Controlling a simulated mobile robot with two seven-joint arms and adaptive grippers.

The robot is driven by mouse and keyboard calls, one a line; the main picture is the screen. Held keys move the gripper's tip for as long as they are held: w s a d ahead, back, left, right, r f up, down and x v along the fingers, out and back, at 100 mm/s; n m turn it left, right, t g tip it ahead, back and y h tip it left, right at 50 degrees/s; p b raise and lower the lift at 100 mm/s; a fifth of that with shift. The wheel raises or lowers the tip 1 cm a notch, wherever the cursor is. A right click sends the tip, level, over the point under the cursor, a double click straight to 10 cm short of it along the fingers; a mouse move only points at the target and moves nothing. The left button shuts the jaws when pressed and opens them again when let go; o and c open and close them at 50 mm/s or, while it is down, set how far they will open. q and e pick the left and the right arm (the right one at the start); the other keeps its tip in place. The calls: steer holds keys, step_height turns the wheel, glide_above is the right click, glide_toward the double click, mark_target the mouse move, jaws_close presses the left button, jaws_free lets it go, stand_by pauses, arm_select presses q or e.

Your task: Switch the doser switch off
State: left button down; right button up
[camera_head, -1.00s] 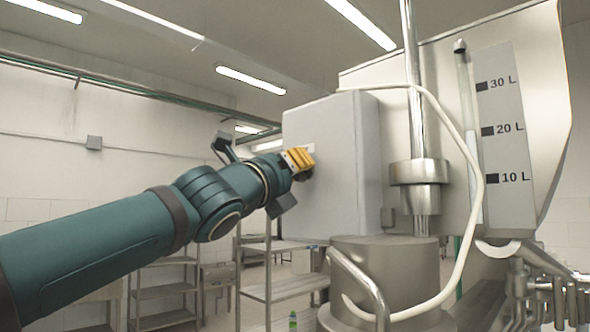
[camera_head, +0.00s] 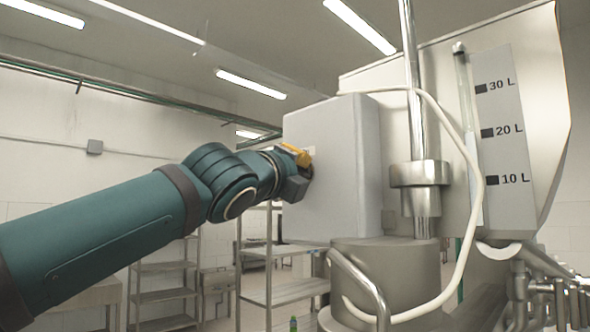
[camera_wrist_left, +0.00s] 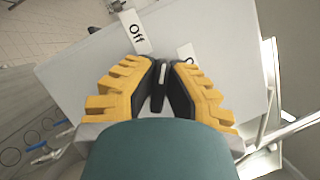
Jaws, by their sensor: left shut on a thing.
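The grey doser box (camera_head: 345,200) stands left of the steel column in the head view. In the left wrist view its light face (camera_wrist_left: 90,75) fills the middle. The black doser switch (camera_wrist_left: 159,76) is narrow and sits between the yellow-and-black fingers of my left gripper (camera_wrist_left: 160,70), which is shut on it. An "Off" label (camera_wrist_left: 136,30) lies above and left of the fingertips. A second label (camera_wrist_left: 186,52) is mostly hidden by the right finger. In the head view my left gripper (camera_head: 302,156) is against the box face, and the switch is hidden.
A pale hose (camera_head: 474,150) arcs from the box past the steel column (camera_head: 411,70). A hopper (camera_head: 550,90) with litre marks stands to the right. A steel drum (camera_head: 385,265) and a curved rail (camera_head: 362,280) are below. Metal shelves (camera_head: 285,290) stand behind.

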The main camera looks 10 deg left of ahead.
arm_select(q)
steer(key=n, duration=0.2)
steer(key=n+g+y+p, duration=0.1)
steer(key=shift+a+r+n, duration=0.1)
steer(key=shift+r+n, duration=0.1)
steer(key=shift+n, duration=0.2)
steer(key=shift+f+n+g+y+p, duration=0.15)
steer(key=shift+n+g+y+p, duration=0.15)
steer(key=shift+n+g+p, duration=0.8)
steer(key=shift+n+t, duration=0.4)
steer(key=shift+t, duration=0.1)
steer(key=c, duration=1)
jaws_free()
steer(key=shift+f, duration=0.1)
steer(key=shift+s, duration=0.1)
steer(key=s, duration=0.4)
steer(key=s+a, duration=0.1)
steer(key=s, duration=0.2)
steer(key=s+a, duration=0.1)
steer(key=s, duration=0.3)
steer(key=shift+s+a, duration=0.1)
steer(key=shift+s, duration=0.2)
